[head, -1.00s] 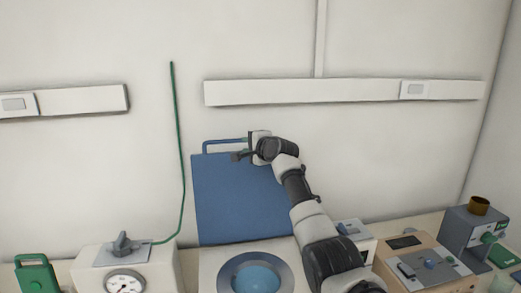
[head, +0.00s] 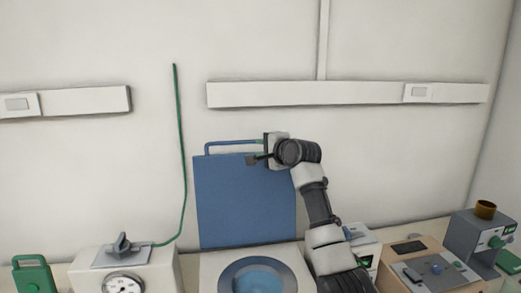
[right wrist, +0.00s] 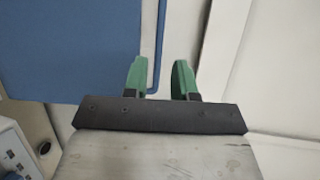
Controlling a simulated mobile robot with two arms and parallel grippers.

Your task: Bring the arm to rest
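My right arm reaches up from the lower right in the head view. Its gripper (head: 261,141) is at the top right of an upright blue lid (head: 243,205), by the lid's blue bar handle (head: 228,143). In the right wrist view the two green fingers (right wrist: 160,80) stand apart with nothing clamped between them. The handle (right wrist: 158,45) shows beyond the fingers, in line with the gap. I cannot tell whether they touch it. My left gripper is not in view.
Below the lid is a light housing with a round blue-grey opening (head: 257,277). A gauge box (head: 124,272) stands left, with a green cable (head: 181,150) above. Devices (head: 430,265) crowd the right.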

